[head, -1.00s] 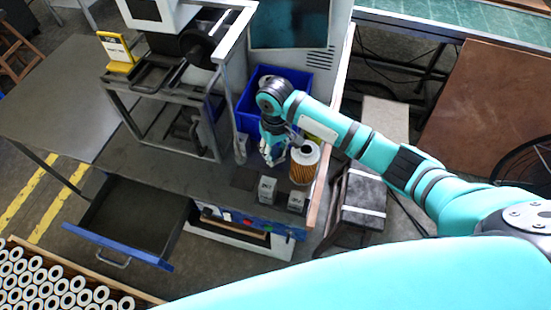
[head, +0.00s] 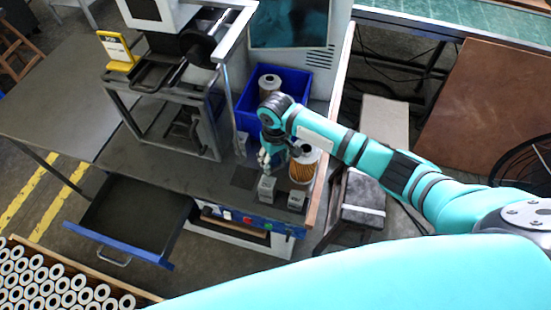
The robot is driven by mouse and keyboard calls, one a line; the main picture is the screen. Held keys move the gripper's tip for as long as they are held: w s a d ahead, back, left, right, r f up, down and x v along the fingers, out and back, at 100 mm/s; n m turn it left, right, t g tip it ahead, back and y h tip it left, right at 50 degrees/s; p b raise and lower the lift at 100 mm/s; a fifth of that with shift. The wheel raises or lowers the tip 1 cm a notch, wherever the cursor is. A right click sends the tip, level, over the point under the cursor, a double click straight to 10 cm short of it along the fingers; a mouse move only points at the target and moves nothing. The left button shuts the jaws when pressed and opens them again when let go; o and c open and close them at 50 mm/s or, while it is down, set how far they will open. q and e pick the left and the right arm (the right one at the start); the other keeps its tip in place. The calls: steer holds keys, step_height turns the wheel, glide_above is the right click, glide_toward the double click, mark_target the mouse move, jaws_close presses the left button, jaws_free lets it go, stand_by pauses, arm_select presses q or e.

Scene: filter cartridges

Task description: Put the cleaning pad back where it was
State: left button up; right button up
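I cannot make out the cleaning pad for certain. A thin dark square (head: 243,178) lies flat on the grey workbench (head: 160,160) and may be it. My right gripper (head: 266,162) points down over the bench, just right of the dark square and behind a small grey block (head: 266,189). Its fingers are small and partly hidden by its wrist, so I cannot tell whether they hold anything. An orange pleated filter cartridge (head: 302,170) stands upright just right of the gripper. My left gripper is not in view.
A second grey block (head: 296,199) stands near the front edge. A blue bin (head: 297,85) behind holds a cartridge (head: 269,84). A metal stand (head: 150,115) is at left. An open drawer (head: 135,215) juts out, and a crate of filters (head: 60,285) is lower left.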

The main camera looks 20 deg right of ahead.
mark_target(275, 159)
steer(key=shift+r, duration=0.1)
step_height(275, 159, up, 12)
steer(key=b, duration=0.1)
stand_by(0.4)
stand_by(0.5)
